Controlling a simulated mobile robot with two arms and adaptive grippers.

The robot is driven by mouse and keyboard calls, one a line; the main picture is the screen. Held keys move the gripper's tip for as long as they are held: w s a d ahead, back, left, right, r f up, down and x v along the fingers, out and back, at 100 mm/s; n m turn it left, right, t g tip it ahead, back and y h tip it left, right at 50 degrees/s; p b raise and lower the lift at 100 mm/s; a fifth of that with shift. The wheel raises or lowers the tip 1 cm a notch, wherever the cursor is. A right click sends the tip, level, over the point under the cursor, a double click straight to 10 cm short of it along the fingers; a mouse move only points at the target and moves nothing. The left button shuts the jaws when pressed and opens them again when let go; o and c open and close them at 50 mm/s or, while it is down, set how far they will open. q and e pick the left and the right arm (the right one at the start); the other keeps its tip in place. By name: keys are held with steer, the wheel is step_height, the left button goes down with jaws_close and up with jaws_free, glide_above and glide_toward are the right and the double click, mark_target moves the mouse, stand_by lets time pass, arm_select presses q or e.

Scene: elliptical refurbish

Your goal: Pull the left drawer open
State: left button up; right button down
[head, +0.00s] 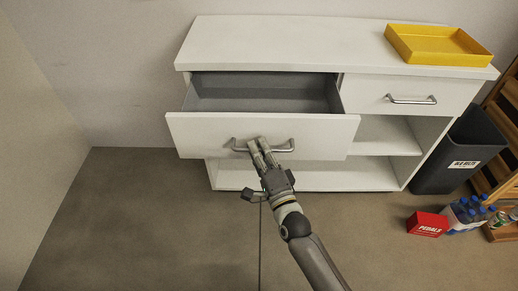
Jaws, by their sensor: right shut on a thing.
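The left drawer (205,135) of the white cabinet (290,45) stands pulled out, and its grey inside (262,95) looks empty. Its front has a metal bar handle (284,149). My right gripper (257,146) is shut on this handle, near its middle, and its fingers cover part of the bar. My right arm reaches up to it from the bottom of the head view. My left gripper does not show.
The right drawer (370,90) is shut. A yellow tray (397,42) sits on the cabinet top. A dark bin (445,150), a red box (428,223) and bottles (463,215) stand at the right. The floor at the left is clear.

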steer(key=c, duration=1.8)
jaws_free()
steer(key=shift+d+f, duration=0.1)
steer(key=v, duration=1.2)
